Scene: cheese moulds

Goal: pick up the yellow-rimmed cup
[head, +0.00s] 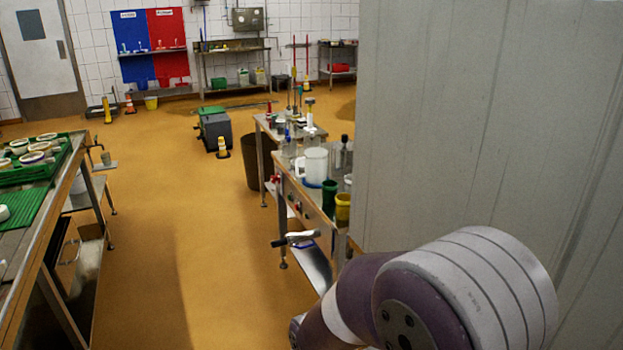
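Several round, pale cups or moulds sit in a green crate (66,153) on the metal table at the left. They are small and partly cut off by the picture's edge, so I cannot tell which has a yellow rim. A yellow container (343,208) stands near the close end of the steel side table in the middle, beside a dark green container (329,197). Its whole body looks yellow, and I cannot tell if it is the cup. My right arm fills the lower right, but its gripper is out of view. My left gripper is not in view.
A white jug (316,166) stands on the side table (306,192), which has a handle sticking out at its near end. A grey wall panel (480,120) closes off the right. Open orange floor (175,210) lies between the tables. A dark grey box (215,132) stands farther back.

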